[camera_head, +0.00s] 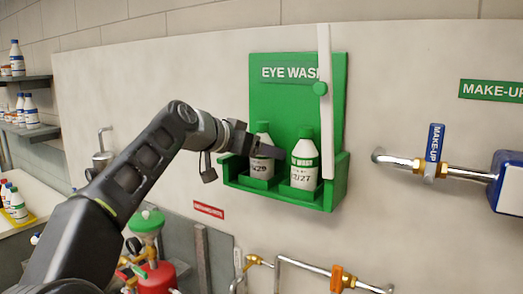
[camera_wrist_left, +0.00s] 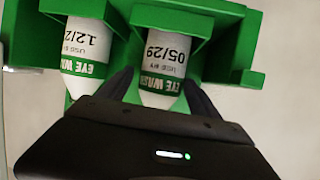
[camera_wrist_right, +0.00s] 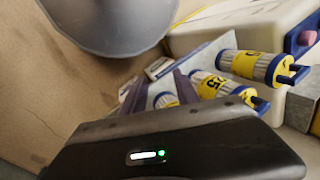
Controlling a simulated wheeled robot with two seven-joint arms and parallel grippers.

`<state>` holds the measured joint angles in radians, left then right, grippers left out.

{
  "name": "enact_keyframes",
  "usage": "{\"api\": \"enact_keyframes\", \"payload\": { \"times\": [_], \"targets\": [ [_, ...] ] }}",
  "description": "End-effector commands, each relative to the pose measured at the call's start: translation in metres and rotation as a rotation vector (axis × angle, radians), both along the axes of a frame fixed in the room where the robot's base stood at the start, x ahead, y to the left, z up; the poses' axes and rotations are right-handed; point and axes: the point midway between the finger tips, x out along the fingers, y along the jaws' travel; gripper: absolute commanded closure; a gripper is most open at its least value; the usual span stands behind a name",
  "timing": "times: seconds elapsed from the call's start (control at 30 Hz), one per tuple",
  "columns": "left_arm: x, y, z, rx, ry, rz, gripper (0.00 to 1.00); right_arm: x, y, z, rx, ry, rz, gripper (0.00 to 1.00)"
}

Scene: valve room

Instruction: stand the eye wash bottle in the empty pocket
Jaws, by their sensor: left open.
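The eye wash bottle marked 05/29 (camera_wrist_left: 163,68) has a white label and green cap. It stands in the left pocket of the green eye wash holder (camera_head: 330,190); it also shows in the head view (camera_head: 262,168). A second bottle, marked 12/27 (camera_head: 304,165), stands in the right pocket. My left gripper (camera_wrist_left: 158,92) is open, with its fingers on either side of the 05/29 bottle; I cannot tell whether they touch it. Both pockets hold a bottle. My right gripper shows only in its wrist view (camera_wrist_right: 165,100), away from the holder; its finger opening is unclear.
A white bar (camera_head: 325,110) with a green knob stands upright in front of the holder's right side. Pipes and a blue make-up valve handle (camera_head: 434,150) are to the right. Shelves with bottles (camera_head: 25,110) are at far left. Yellow-labelled cylinders (camera_wrist_right: 245,65) lie near my right gripper.

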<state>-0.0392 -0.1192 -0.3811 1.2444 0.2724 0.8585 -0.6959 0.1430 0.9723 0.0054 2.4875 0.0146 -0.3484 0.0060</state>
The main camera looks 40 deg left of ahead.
Motion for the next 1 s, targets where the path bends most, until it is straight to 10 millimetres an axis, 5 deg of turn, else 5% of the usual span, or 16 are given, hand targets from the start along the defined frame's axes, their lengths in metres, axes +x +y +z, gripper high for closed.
{"api": "enact_keyframes", "payload": {
  "times": [0.6,1.0],
  "targets": [
    [-0.098,0.005,0.041,0.002,-0.004,0.002,0.27,0.002,0.002,-0.025,0.006,-0.010,0.002,0.64],
    [-0.111,0.005,0.046,0.001,0.000,0.000,0.27,0.003,0.002,-0.025,0.007,-0.012,0.002,0.64]
  ]
}}
